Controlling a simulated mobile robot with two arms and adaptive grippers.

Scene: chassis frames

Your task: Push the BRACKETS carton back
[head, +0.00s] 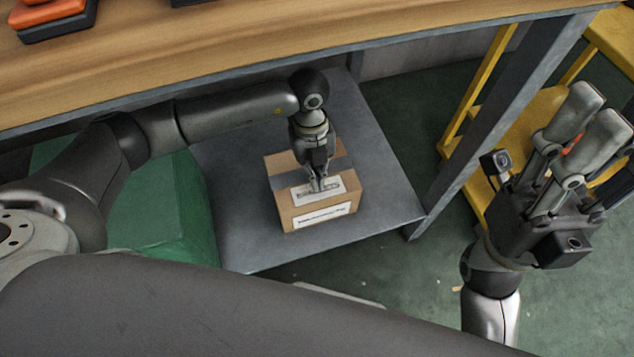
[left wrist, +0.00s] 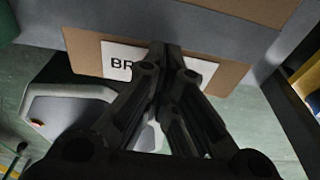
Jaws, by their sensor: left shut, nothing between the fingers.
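The brown carton (head: 285,180) with grey tape and white labels stands on the grey lower shelf (head: 385,190) under the bench. In the left wrist view the carton (left wrist: 85,50) shows a label (left wrist: 118,60) reading "BR", the rest hidden behind my fingers. My left gripper (head: 318,187) is shut and empty, its fingertips at the carton's label; I cannot tell whether they touch. Its fingertips also show in the left wrist view (left wrist: 165,50). My right gripper (head: 597,112) is raised at the right, away from the carton, with its fingers apart and empty.
The wooden bench top (head: 230,40) overhangs the shelf, with orange items (head: 55,10) at upper left. A green box (head: 170,210) stands left of the carton. A grey bench leg (head: 490,125) and yellow frame (head: 470,130) are at right. Bare shelf shows right of the carton.

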